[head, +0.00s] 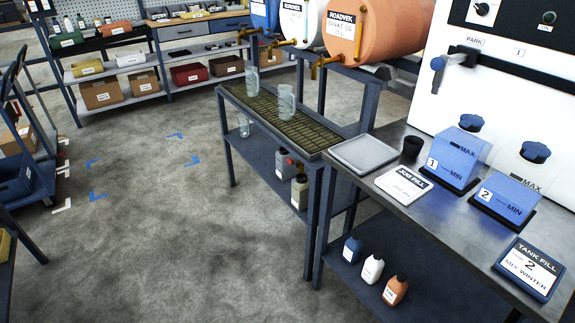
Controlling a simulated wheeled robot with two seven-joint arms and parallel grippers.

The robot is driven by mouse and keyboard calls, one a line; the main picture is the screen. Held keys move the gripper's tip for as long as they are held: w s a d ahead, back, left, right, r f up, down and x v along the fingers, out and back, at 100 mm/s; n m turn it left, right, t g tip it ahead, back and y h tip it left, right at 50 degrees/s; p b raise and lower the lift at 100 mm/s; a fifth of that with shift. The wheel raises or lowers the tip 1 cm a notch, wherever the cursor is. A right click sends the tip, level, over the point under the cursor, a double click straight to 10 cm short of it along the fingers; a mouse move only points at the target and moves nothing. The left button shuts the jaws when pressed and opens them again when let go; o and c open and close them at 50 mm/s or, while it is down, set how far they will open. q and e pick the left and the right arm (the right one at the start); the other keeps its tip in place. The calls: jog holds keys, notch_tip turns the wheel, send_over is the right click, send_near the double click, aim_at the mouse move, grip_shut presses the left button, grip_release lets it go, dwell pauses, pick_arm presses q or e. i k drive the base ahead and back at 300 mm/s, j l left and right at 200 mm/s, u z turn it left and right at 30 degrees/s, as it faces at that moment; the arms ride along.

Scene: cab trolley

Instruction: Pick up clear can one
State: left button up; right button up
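Clear, can-like vessels stand at the drip-grate stand. One clear vessel (252,80) is upright on the grate under the taps, towards the back. A second clear vessel (286,101) is upright on the grate nearer to me. A third clear vessel (244,126) is on the shelf below. I cannot read a number on any of them, so I cannot tell which is can one. Neither of my grippers is in view.
Blue-filled tanks marked 1 (452,160) and 2 (508,198) stand on the metal bench (440,222) at right, near a grey tray (364,153) and black cup (411,148). Drums (375,28) with taps overhang the grate (268,115). Floor (160,220) at left is clear.

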aim_at(300, 185)
jog(key=i+j+z, duration=0.35)
jog(key=i, duration=0.3)
jog(key=i+j+z, duration=0.4)
jog(key=i+j, duration=0.2)
